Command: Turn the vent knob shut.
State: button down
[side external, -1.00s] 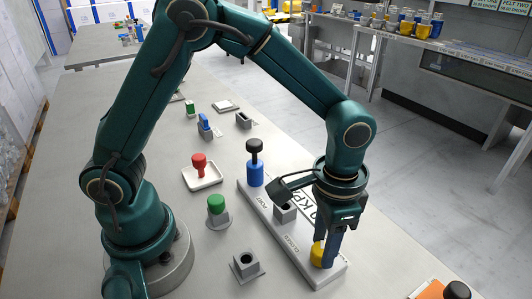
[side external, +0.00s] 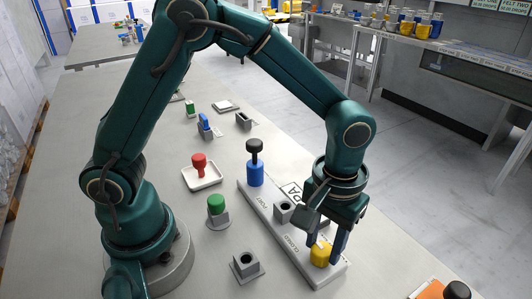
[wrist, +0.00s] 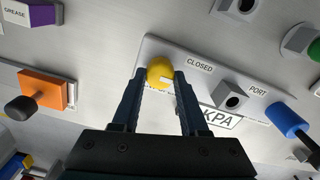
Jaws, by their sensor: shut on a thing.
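The yellow vent knob (side external: 320,254) sits at the near end of the pale grey press base (side external: 265,215), beside the CLOSED label. It also shows in the wrist view (wrist: 159,72), with a small white mark on its right side. My gripper (side external: 326,254) points down over the knob, with one finger on either side. In the wrist view my gripper (wrist: 158,80) is shut on the knob, with both fingertips against its sides.
A blue cylinder with a black top (side external: 255,165) stands at the base's PORT end. A square grey socket (side external: 284,211) lies between. A green knob (side external: 216,204), an empty socket (side external: 246,264) and a red-handled piece (side external: 199,163) are left. An orange block (side external: 440,290) is near right.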

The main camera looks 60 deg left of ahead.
aim_at(323, 248)
jog(key=shift+s, duration=0.1)
dwell(0.3)
jog(key=shift+c, duration=2.2)
grip_release()
jog(key=shift+r, duration=2.6)
